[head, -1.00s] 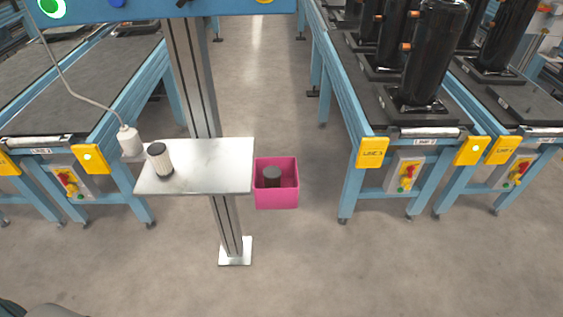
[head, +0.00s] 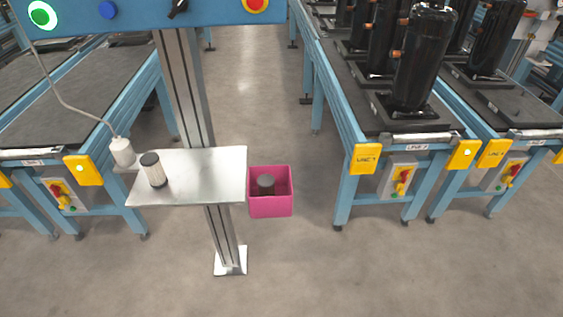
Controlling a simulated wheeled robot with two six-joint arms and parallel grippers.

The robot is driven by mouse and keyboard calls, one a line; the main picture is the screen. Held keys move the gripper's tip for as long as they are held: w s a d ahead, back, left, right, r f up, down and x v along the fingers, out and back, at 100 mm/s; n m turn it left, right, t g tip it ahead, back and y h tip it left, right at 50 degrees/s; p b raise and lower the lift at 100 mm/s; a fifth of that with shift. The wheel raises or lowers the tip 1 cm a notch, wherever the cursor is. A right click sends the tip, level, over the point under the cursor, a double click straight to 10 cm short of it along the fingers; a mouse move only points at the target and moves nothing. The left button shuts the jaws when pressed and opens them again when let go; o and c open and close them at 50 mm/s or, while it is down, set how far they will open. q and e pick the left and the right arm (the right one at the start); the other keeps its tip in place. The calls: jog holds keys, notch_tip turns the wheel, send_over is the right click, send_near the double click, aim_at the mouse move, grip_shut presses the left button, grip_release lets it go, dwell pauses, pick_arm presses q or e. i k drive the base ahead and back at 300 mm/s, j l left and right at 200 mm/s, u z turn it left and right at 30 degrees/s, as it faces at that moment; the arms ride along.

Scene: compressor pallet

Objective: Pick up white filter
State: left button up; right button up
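The white filter (head: 154,170) stands upright on the left part of a small metal shelf (head: 210,185). It is a short pale cylinder with a dark top. A white bottle-like piece (head: 122,152) with a grey cable hangs or rests at the shelf's left edge, just left of the filter. Neither of my grippers shows in the head view.
A pink bin (head: 271,206) with a dark cylinder (head: 266,184) inside is right of the shelf. A metal post (head: 186,95) carries the shelf and a blue button panel (head: 215,12). Conveyors stand on both sides; the right one (head: 385,118) bears black compressors (head: 421,60). The front floor is clear.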

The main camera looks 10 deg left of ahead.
aim_at(151, 164)
jog(key=u, duration=1.35)
jog(key=l, duration=0.25)
